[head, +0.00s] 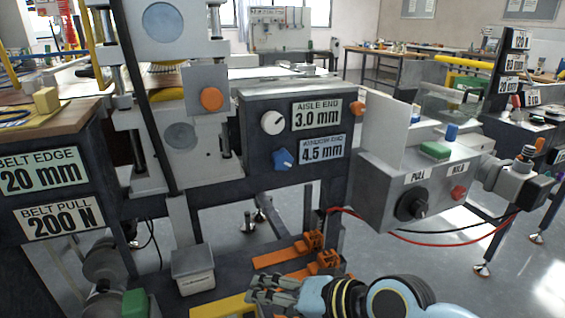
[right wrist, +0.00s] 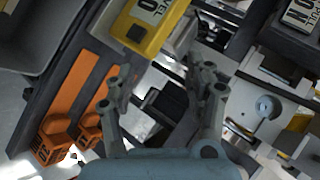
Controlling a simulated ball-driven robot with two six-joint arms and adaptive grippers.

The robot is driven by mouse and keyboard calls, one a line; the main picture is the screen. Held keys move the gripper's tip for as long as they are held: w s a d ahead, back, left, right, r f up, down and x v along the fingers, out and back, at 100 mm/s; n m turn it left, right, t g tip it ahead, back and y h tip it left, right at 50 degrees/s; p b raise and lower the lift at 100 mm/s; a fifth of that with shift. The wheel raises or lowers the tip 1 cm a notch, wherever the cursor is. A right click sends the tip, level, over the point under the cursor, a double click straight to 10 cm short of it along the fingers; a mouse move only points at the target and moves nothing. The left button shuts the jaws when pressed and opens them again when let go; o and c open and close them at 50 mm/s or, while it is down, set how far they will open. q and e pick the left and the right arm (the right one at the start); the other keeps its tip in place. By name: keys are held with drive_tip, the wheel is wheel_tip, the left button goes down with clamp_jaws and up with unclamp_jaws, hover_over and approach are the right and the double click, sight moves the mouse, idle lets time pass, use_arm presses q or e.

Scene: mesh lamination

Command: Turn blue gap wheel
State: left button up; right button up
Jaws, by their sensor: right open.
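The blue gap wheel (head: 283,159) is a small lobed knob on the dark front panel of the machine, left of the "WINDOW END 4.5 mm" label (head: 322,148). It stands clear, with nothing touching it. My right gripper (head: 257,292) is low at the bottom of the head view, well below the wheel and apart from it. In the right wrist view, its two fingers (right wrist: 160,90) are spread with nothing held between them. I cannot make out the blue wheel in that view. My left gripper is not in view.
A white wheel (head: 272,122) sits just above the blue one, beside the "AISLE END 3.0 mm" label (head: 316,114). A grey control box (head: 385,185) juts out to the right. Orange bars (head: 285,256) lie low near my right gripper. Open floor shows at right.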

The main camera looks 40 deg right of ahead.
drive_tip(key=w+d+r+m+t, duration=0.2)
drive_tip(key=w+r+m+t, duration=0.35)
drive_tip(key=r+m, duration=0.3)
drive_tip(key=m+t+h, duration=0.2)
drive_tip(key=m+h, duration=0.7)
drive_tip(key=m, duration=1)
approach(284, 162)
drive_tip(key=shift+g, duration=0.25)
drive_tip(key=x, duration=1)
drive_tip(key=shift+w+r+b, duration=0.25)
drive_tip(key=shift+w+b, duration=0.1)
drive_tip(key=shift+b, duration=0.05)
drive_tip(key=c, duration=0.9)
